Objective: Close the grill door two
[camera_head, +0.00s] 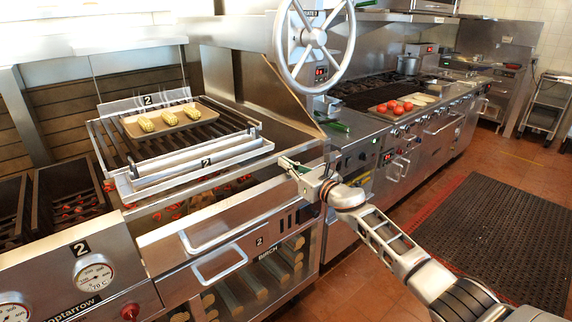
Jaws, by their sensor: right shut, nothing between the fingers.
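Grill unit two (235,205) stands at the left centre, with several "2" labels. Its steel front panel (165,250) carries a bar handle and a lower loop handle (220,268). Above the grate (190,145), a steel panel (140,62) hangs high at the back, with the firebox open below it. I cannot tell for certain which panel is door two. My right gripper (291,166) is shut and empty, at the right front corner of the grate unit. Whether it touches the steel there is unclear. My left gripper is not in view.
A tray of corn (170,119) lies on the grate. A large handwheel (314,42) stands above and behind my right gripper. A counter with a tray of tomatoes (395,106) runs to the right. Glowing coals (80,208) lie at the left. The floor mat (495,235) is clear.

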